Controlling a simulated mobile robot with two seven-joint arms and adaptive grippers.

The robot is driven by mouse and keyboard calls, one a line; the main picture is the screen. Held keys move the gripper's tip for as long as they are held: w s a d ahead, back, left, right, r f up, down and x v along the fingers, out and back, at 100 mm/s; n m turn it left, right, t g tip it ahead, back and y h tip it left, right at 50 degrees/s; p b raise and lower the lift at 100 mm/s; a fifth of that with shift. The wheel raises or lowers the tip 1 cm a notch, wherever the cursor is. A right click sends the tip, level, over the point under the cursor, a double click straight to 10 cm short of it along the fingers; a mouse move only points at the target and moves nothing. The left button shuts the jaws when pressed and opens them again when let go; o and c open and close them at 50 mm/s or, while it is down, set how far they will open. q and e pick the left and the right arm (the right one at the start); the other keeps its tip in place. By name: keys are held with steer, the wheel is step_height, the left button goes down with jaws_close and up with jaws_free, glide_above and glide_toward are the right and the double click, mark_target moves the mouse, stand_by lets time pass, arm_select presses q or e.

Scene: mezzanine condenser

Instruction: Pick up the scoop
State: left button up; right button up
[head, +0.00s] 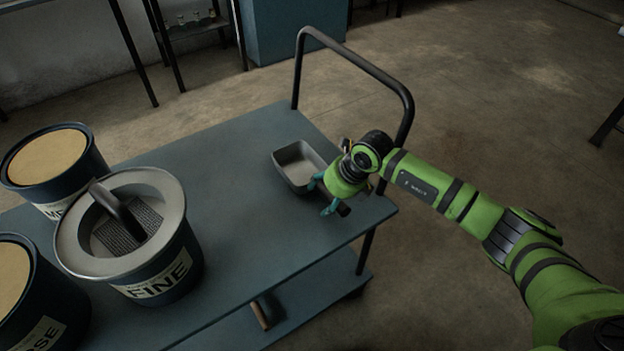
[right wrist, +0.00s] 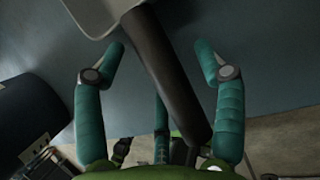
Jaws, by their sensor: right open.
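The scoop (head: 287,165) is a grey open pan with a dark handle. It lies on the blue cart top near the cart's right end. My right gripper (head: 320,197) is over the handle end of the scoop, its teal fingers spread. In the right wrist view, the dark handle (right wrist: 160,70) runs slantwise between the open fingers (right wrist: 161,47), with a gap visible on both sides. Part of the scoop's pan (right wrist: 92,15) shows at the top there. In the head view my gripper hides most of the handle. My left gripper is out of view.
The cart top (head: 235,210) is clear between the scoop and a bucket marked FINE (head: 185,265), which has a mesh sieve on it. Two more buckets (head: 75,185) (head: 60,310) stand at the left. A dark push rail (head: 345,65) rises at the cart's far right end.

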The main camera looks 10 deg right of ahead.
steer(key=shift+w+f, duration=0.1)
steer(key=shift+f, duration=0.25)
steer(key=shift+a+f, duration=0.1)
steer(key=shift+f, duration=0.1)
stand_by(0.5)
steer(key=c, duration=1.4)
